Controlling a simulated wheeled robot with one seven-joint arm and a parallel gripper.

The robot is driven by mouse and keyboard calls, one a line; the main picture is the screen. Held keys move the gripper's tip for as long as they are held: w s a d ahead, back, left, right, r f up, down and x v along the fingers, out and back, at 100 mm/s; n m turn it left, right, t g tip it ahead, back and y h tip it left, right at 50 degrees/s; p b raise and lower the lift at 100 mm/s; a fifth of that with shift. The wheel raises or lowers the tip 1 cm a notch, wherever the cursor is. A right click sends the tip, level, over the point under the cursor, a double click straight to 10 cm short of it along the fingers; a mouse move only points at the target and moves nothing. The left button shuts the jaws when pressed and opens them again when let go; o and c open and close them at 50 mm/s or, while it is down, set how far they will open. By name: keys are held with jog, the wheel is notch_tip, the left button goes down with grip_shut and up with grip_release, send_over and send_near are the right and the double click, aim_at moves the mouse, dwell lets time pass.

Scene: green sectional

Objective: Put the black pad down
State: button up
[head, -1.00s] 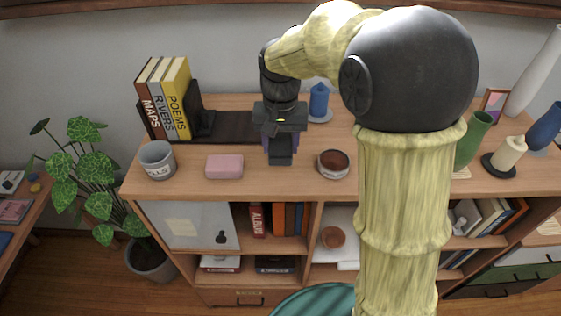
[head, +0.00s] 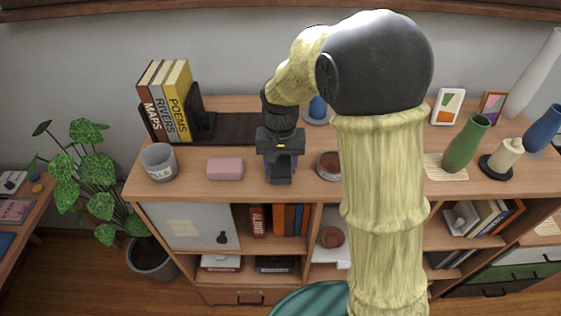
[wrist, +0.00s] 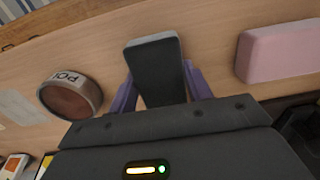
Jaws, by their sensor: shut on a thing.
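The black pad (wrist: 157,70) is a dark, flat block with a paler grey end face. In the wrist view it sits between the purple fingers of my gripper (wrist: 162,90), which is shut on it. In the head view my gripper (head: 281,165) points down over the wooden cabinet top, and the pad (head: 281,175) shows dark between the fingers. It is between the pink block and the small bowl, towards the front edge. I cannot tell whether the pad touches the wood.
A pink block (head: 225,168) lies left of my gripper and a brown bowl (head: 328,166) right. A green vase (head: 466,145) is further right. Bare wood (head: 200,187) runs along the front.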

aim_at(281, 163)
jog(key=shift+f, duration=0.15)
jog(key=o, duration=0.9)
notch_tip(281, 163, up, 12)
jog(key=shift+r+b, duration=0.15)
jog(key=shift+b, duration=0.7)
